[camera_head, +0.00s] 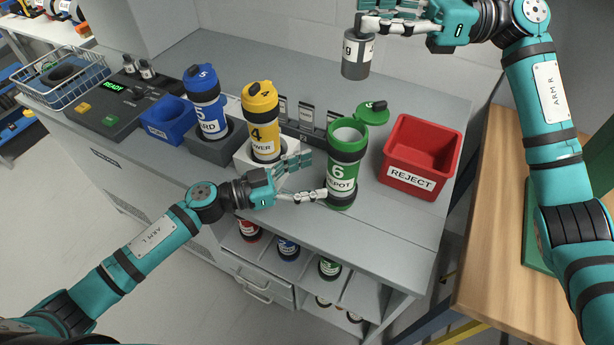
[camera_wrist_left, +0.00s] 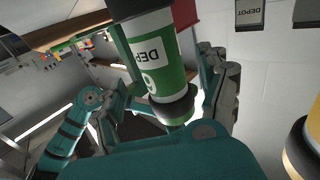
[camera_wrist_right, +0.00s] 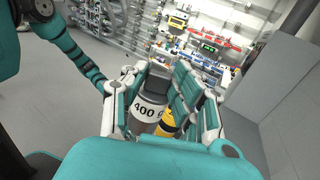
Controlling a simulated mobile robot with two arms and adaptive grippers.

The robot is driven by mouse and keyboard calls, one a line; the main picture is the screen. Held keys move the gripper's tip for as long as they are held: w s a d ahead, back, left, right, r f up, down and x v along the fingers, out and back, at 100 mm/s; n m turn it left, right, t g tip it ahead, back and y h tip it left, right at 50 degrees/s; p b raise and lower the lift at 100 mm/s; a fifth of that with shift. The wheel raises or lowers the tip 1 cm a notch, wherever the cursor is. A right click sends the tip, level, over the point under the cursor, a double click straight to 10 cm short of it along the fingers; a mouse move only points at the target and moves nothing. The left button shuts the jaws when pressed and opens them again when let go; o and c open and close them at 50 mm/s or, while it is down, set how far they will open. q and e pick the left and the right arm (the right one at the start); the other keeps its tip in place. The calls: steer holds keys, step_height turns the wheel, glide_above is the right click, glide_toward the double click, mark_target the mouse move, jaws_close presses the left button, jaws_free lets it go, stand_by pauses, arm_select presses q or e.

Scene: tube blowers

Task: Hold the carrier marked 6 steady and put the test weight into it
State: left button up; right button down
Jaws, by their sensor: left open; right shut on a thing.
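My right gripper (camera_head: 377,24) is shut on the test weight (camera_head: 356,58), a grey cylinder with a white label, held in the air above the bench's back. The right wrist view shows "400 g" on the weight (camera_wrist_right: 148,106).
A red REJECT bin (camera_head: 421,158) stands right of the carrier. A yellow carrier marked 4 (camera_head: 262,122) and a blue carrier marked 5 (camera_head: 205,103) stand in holders to the left. A blue bin (camera_head: 168,121) and a control panel (camera_head: 124,100) are further left.

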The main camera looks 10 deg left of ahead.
arm_select(q)
steer(key=x, duration=1.1)
steer(key=shift+w+d, duration=0.1)
steer(key=shift+d, duration=0.15)
steer(key=c, duration=1.5)
jaws_close()
arm_select(e)
step_height(320, 180, down, 11)
steer(key=shift+r, duration=0.15)
